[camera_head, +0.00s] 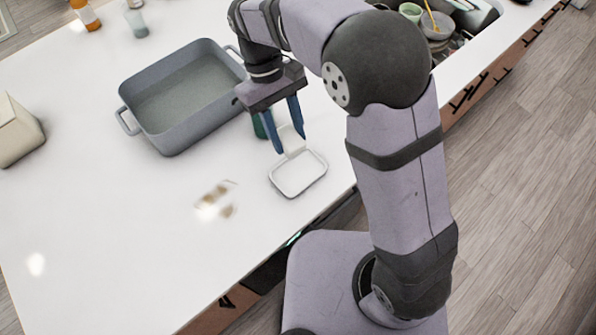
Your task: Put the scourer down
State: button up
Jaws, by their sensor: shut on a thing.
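My gripper (286,143) points down over the counter, just beyond a small white tray (298,173). Its two blue fingers stand a little apart, shut on the scourer. The scourer is hard to make out; a pale, thin-edged shape (291,139) shows between the fingers, and I cannot tell it clearly from the white counter. I cannot tell whether it touches the counter or the tray. A dark green thing (258,126) shows just left of the left finger, partly hidden by it.
A large grey-blue basin (185,95) with handles stands left of my gripper. A beige box (17,132) is at the left edge. An orange bottle (85,14) and a clear cup (136,22) stand at the back. Dishes (437,27) are at the top right. The front-left white counter (110,230) is largely free.

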aim_at(301, 175)
jog(key=shift+s+d, duration=0.55)
jog(key=shift+d, duration=0.2)
jog(key=shift+s+d+r+n, duration=0.15)
jog(key=shift+s+d+n, duration=0.2)
jog(key=shift+n, duration=0.15)
jog(key=shift+f+p, duration=1.4)
jog(key=shift+f, duration=3.6)
jog(key=shift+f, duration=0.1)
jog(key=o, duration=1)
jog(key=b+v, duration=0.3)
jog(key=v, duration=0.9)
jog(key=shift+s+a, duration=0.1)
jog(key=shift+a, duration=0.1)
